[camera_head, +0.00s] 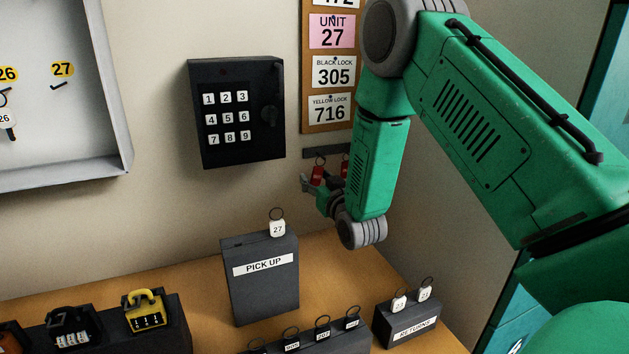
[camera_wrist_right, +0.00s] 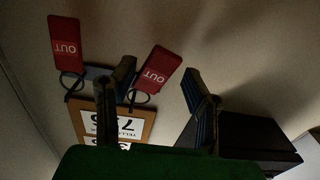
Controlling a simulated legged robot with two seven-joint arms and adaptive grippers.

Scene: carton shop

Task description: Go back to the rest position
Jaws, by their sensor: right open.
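My right gripper (camera_head: 314,186) is at the wall, in front of and slightly below the red tags (camera_head: 318,174) on the dark hook rail (camera_head: 327,152). In the right wrist view its two fingers (camera_wrist_right: 160,92) are apart with nothing between the tips. There, one red OUT tag (camera_wrist_right: 66,45) hangs to the left and another OUT tag (camera_wrist_right: 157,68) appears between and above the fingers. Whether a finger touches a tag or its ring, I cannot tell. My left gripper is out of view.
A black keypad box (camera_head: 237,112) is on the wall left of the gripper. Below stands the PICK UP box (camera_head: 263,295) with a white 27 tag (camera_head: 277,227). A RETURNS block (camera_head: 405,328) and padlocks, including a yellow one (camera_head: 144,310), stand on the wooden counter (camera_head: 330,265).

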